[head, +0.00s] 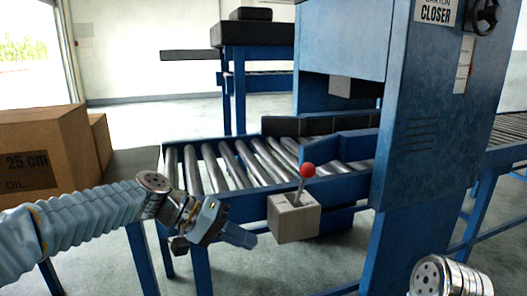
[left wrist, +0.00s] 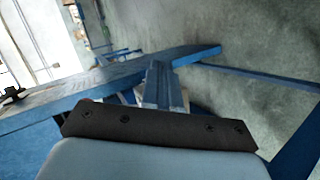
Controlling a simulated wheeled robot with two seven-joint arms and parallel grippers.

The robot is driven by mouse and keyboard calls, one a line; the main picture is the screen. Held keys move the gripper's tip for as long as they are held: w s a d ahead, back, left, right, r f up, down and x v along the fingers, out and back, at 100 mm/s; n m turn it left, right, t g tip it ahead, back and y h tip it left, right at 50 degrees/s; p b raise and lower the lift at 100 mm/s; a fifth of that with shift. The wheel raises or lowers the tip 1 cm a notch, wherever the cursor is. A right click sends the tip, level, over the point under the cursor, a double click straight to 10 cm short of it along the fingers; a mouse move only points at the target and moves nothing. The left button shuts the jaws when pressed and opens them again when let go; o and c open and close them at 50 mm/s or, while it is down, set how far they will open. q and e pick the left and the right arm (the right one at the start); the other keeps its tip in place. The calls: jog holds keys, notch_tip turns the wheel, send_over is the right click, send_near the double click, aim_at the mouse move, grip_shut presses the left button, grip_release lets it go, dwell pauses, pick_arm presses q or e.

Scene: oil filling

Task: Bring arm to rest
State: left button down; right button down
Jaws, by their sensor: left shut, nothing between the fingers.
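My left arm (head: 75,222) comes in from the left in the head view. Its gripper (head: 240,238) is shut and empty, in front of the roller conveyor and left of the grey lever box. In the left wrist view the shut fingers (left wrist: 163,88) point toward a blue beam. Of my right arm, only a silver joint (head: 448,278) shows at the lower right of the head view; its gripper is out of view.
A grey box (head: 293,218) with a red-knobbed lever (head: 307,170) is on the conveyor's front. The roller conveyor (head: 235,165) leads into the blue carton closer (head: 425,130). Cardboard boxes (head: 75,140) stand at the left. Blue legs stand below the conveyor.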

pick_arm(q)
jog(key=a+f+n+y+p, duration=0.1)
jog(key=a+f+n+y, duration=0.1)
jog(key=f, duration=1.2)
jog(key=a+f+n+y+p, duration=0.1)
jog(key=a+f+n+y, duration=0.15)
jog(key=f, duration=1.15)
jog(key=s+a+f+y+p, duration=0.1)
jog(key=s+a+f+y, duration=0.2)
jog(key=s+f, duration=1.4)
jog(key=shift+s, duration=0.35)
jog(key=shift+f+y, duration=0.1)
jog(key=shift+y, duration=0.15)
